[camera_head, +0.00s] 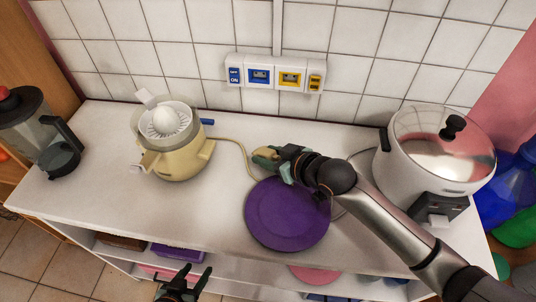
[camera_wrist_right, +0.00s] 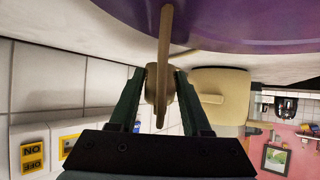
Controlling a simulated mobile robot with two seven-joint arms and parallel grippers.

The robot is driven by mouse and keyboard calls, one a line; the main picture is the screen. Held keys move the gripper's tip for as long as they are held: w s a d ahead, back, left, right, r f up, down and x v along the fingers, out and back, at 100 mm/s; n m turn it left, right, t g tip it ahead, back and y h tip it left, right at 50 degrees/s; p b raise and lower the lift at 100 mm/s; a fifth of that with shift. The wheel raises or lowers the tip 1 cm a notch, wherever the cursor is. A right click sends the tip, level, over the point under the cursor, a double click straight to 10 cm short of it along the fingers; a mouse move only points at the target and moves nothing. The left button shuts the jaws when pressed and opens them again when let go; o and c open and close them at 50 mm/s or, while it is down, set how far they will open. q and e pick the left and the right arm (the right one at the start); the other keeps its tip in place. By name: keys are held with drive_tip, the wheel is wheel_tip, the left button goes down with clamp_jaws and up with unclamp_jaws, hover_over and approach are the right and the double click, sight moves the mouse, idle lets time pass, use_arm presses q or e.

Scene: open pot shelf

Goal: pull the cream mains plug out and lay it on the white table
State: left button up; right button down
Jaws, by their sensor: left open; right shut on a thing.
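The cream mains plug (camera_head: 264,160) is held between the fingers of my right gripper (camera_head: 275,155), just behind the purple plate. In the right wrist view the plug (camera_wrist_right: 158,88) sits between the two green fingers (camera_wrist_right: 158,75), with its cord (camera_wrist_right: 165,40) running up past the plate. The plug is clear of the wall sockets. How high it is above the white table (camera_head: 100,190) I cannot tell. My left gripper (camera_head: 183,284) is open and empty in front of the table's front edge.
The purple plate (camera_head: 285,220) lies on the table under my right arm. A cream juicer (camera_head: 180,162) stands left, joined to the cord. A large pot (camera_head: 430,165) stands right, a blender (camera_head: 42,130) far left. The socket panel (camera_head: 275,72) is on the tiled wall.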

drive_tip(key=shift+c, duration=1.4)
unclamp_jaws()
drive_tip(key=v, duration=1.2)
drive_tip(key=shift+s+d+p, duration=0.1)
drive_tip(key=shift+s+p, duration=0.1)
drive_tip(key=shift+p, duration=0.15)
drive_tip(key=shift+s, duration=0.1)
